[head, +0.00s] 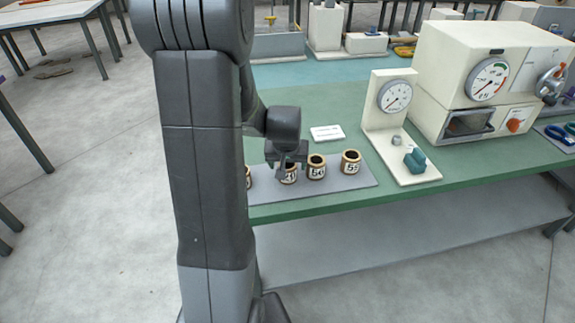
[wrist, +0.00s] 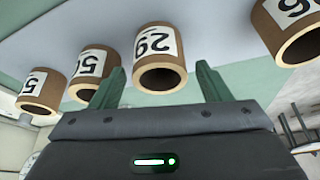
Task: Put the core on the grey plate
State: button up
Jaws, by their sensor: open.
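Several tan cores with numbered white labels stand in a row on a flat grey plate (head: 336,188) on the green table. One core labelled 29 (wrist: 160,62) lies between my gripper's two green fingers in the wrist view, with a finger on each side. In the head view that core (head: 288,175) is partly covered by my gripper (head: 287,163), which is open above it. Two other cores, (head: 316,167) and (head: 351,162), stand to the right. Another core (head: 248,177) is mostly hidden by my arm at the left.
A cream stand with a dial (head: 394,100) and a teal block (head: 415,160) stands right of the plate. A large cream machine (head: 455,75) is behind it. A white card (head: 327,133) lies behind the cores.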

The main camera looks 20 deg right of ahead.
jog(key=v, duration=1.1)
